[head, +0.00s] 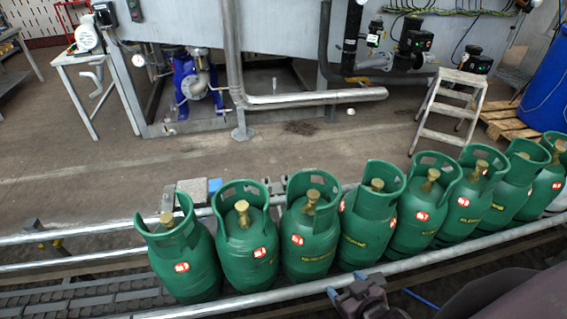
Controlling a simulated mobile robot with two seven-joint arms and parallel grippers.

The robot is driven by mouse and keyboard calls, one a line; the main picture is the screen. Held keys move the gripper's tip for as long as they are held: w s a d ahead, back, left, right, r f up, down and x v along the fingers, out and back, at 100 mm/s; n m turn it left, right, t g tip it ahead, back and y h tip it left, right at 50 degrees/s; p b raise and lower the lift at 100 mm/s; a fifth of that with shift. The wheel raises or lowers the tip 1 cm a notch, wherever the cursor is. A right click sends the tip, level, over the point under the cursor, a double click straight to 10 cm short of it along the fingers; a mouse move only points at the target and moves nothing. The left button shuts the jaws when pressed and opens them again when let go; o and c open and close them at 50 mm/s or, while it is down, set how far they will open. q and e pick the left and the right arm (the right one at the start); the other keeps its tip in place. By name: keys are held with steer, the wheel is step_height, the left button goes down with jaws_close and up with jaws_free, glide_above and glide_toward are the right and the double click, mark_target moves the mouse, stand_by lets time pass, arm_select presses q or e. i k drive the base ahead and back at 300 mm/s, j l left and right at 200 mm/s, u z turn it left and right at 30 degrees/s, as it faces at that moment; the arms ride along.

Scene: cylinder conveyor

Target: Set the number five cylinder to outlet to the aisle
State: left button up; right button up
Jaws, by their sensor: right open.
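Several green gas cylinders stand upright in a row on the conveyor, each with an open collar, a brass valve and a red-and-white label. The leftmost cylinder (187,270) is nearest the left end. Counting from the left, the fifth cylinder (415,230) has its valve (431,178) inside the collar. No number is readable, so I cannot tell which end the count starts from. The outlet directions are too small to tell. My right gripper (358,292) is open at the bottom, in front of the row, apart from the cylinders as far as I see. My left gripper is out of view.
The front rail (225,302) runs between me and the cylinders; a back rail (90,234) runs behind. The conveyor is bare left of the row. Beyond lie an open concrete floor (330,150), a step stool (450,108), a pallet (508,122) and a blue barrel (545,95).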

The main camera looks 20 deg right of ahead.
mark_target(309, 232)
steer(key=z, duration=0.95)
